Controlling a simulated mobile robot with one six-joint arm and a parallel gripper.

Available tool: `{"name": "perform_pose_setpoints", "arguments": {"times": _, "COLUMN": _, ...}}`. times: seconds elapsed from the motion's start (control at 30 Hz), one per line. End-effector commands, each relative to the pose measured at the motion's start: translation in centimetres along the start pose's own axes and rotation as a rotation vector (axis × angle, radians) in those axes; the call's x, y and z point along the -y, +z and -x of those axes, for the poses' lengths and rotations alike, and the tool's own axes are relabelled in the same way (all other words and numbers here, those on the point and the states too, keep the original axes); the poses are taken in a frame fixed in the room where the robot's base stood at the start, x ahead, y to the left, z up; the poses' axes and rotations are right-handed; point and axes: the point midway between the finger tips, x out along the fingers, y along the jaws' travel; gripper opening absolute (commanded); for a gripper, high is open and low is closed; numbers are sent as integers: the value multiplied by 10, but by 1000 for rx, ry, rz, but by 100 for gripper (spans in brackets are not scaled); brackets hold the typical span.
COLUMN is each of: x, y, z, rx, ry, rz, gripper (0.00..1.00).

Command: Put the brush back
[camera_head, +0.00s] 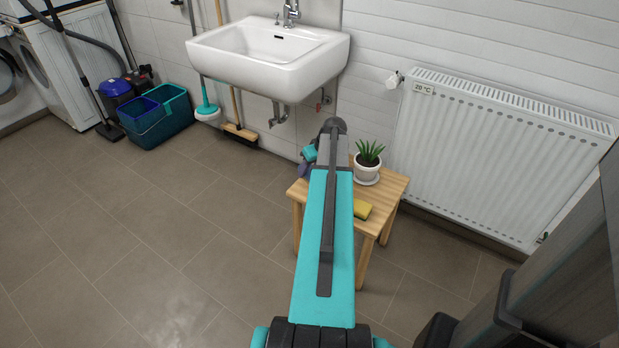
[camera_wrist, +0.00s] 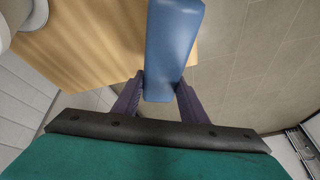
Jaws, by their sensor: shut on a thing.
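In the wrist view, my gripper (camera_wrist: 158,97) is shut on a smooth blue object (camera_wrist: 174,42), held between its dark purple fingers. No bristles show on it, so I cannot tell for sure that it is the brush. It is beside or over the edge of the wooden stool (camera_wrist: 85,45); I cannot tell whether it touches it. In the head view, my arm hides most of the gripper, which is at the left of the stool (camera_head: 392,184). A broom-like brush (camera_head: 240,131) with a wooden handle leans on the wall under the sink.
A potted plant (camera_head: 368,160) and a yellow sponge (camera_head: 362,210) are on the stool. A radiator (camera_head: 490,155) is at the right, a sink (camera_head: 265,55) above. A teal plunger-like tool (camera_head: 207,105) and blue buckets (camera_head: 155,118) stand left.

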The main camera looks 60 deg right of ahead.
Motion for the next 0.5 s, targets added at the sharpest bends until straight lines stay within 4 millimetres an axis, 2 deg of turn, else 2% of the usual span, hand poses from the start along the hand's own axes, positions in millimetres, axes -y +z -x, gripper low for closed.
{"name": "perform_pose_setpoints", "arguments": {"times": 0.27, "x": 0, "y": 0, "z": -2, "rx": 0, "ry": -1, "rz": 1, "gripper": 3}}
{"name": "perform_pose_setpoints", "arguments": {"times": 0.5, "x": -3, "y": 10, "z": -25, "rx": 1, "ry": -1, "rz": 0, "gripper": 3}}
